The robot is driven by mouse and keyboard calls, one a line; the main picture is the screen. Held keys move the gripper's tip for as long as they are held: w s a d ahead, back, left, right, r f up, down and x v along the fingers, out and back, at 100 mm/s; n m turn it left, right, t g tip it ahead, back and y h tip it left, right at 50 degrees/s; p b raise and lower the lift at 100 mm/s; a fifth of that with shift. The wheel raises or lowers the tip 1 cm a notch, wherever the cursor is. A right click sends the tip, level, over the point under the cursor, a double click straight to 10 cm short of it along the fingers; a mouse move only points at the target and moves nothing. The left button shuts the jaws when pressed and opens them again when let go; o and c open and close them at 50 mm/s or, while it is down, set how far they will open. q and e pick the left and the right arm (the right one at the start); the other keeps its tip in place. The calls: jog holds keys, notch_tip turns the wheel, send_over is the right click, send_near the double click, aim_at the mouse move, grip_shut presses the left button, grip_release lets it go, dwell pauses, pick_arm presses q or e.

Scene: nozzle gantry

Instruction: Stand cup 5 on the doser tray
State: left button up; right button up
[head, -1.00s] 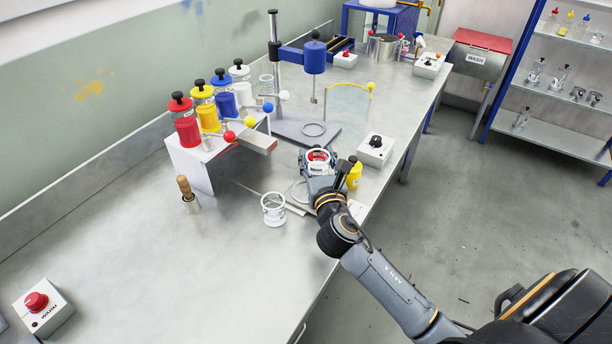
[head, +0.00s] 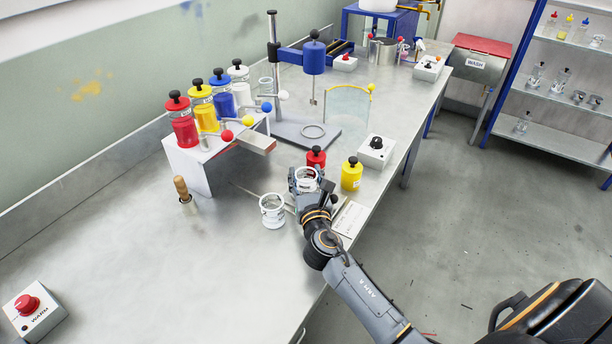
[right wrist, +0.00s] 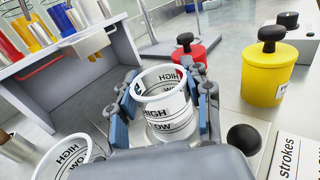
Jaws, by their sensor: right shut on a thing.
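My right gripper (head: 306,186) is shut on a white cup (right wrist: 168,108) marked HIGH and LOW. The cup is upright between the blue-padded fingers in the right wrist view, and also shows in the head view (head: 305,174). I cannot read a number on it, nor tell whether it touches the table. A second white cup (head: 272,212) stands on the table just left of the gripper. The doser tray (head: 257,144) is a small metal ledge at the front of the white doser stand, farther back and left of the gripper; nothing visibly stands on it. My left gripper is out of view.
A red jar (head: 316,158) and a yellow jar (head: 352,174) stand close behind and right of the gripper. A wooden-handled tool in a holder (head: 185,196) stands left. Several coloured dosers (head: 205,108) top the stand. The front left table is clear, except a WARM button box (head: 38,311).

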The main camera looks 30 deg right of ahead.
jog(key=o, duration=1.2)
jog(key=shift+r, duration=0.2)
jog(key=v, duration=1)
jog(key=shift+s+a+f+b, duration=0.2)
jog(key=shift+s+b, duration=0.1)
jog(key=shift+b, duration=0.1)
jog(key=shift+s+a+r, duration=0.1)
jog(key=shift+s+a, duration=0.05)
jog(key=shift+s, duration=0.5)
